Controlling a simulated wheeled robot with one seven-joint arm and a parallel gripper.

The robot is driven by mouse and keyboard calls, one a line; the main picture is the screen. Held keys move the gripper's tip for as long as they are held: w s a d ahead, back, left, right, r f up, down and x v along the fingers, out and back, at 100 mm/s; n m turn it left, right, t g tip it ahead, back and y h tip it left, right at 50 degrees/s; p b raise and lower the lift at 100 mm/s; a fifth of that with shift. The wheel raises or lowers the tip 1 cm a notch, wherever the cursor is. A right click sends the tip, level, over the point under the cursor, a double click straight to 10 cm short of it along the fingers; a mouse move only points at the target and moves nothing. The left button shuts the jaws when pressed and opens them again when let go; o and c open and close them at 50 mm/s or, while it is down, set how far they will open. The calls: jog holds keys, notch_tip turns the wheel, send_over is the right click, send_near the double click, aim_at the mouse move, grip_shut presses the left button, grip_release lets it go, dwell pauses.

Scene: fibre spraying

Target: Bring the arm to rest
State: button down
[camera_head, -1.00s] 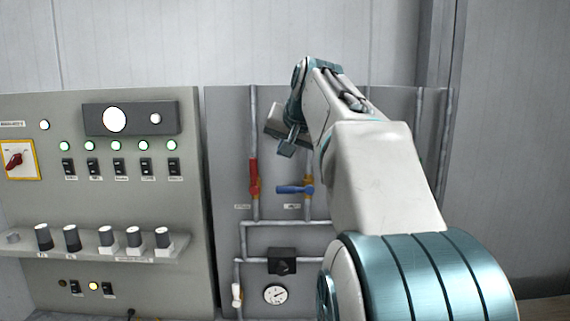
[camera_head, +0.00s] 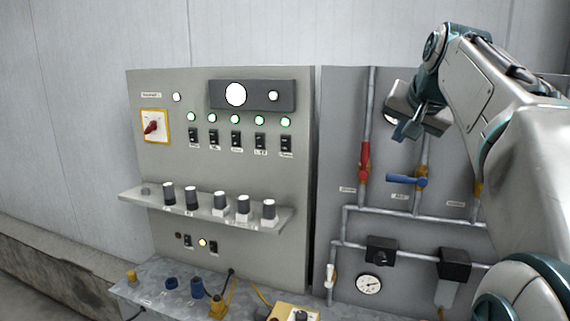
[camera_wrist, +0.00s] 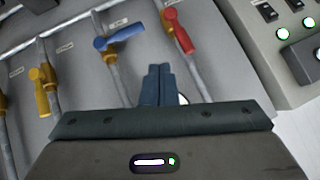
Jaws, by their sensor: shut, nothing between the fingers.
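My gripper (camera_head: 408,130) is at the upper right in the head view, on my raised and bent arm, in front of the pipe panel. In the wrist view my gripper's fingers (camera_wrist: 158,84) are together with nothing between them. Beyond them are a blue-handled valve (camera_wrist: 122,36) and a red-handled valve (camera_wrist: 178,32). In the head view the red valve handle (camera_head: 365,160) stands upright along its pipe, and the blue handle (camera_head: 402,180) lies sideways across its pipe. The gripper is above the blue valve in the picture and appears apart from it.
A grey control panel (camera_head: 220,160) with switches, lit lamps and a red rotary switch (camera_head: 153,126) stands on the left. A shelf of knobs (camera_head: 205,207) juts from it. A metal bench (camera_head: 160,293) with blue and yellow parts is below. A gauge (camera_head: 369,284) sits low on the pipe panel.

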jog(key=s+a+f+n+g, duration=0.2)
jog(key=s+a+f, duration=0.2)
jog(key=s+f, duration=0.3)
jog(key=s+a+f+n+g, duration=0.1)
jog(key=s+a+f, duration=0.4)
jog(key=f, duration=1)
jog(key=s+a+f+n+g, duration=0.2)
jog(key=s+a+f+n, duration=0.1)
jog(key=s+f, duration=0.8)
jog(key=shift+s+a+f+g+y, duration=0.2)
jog(key=shift+a+g+y, duration=0.15)
jog(key=shift+a, duration=0.4)
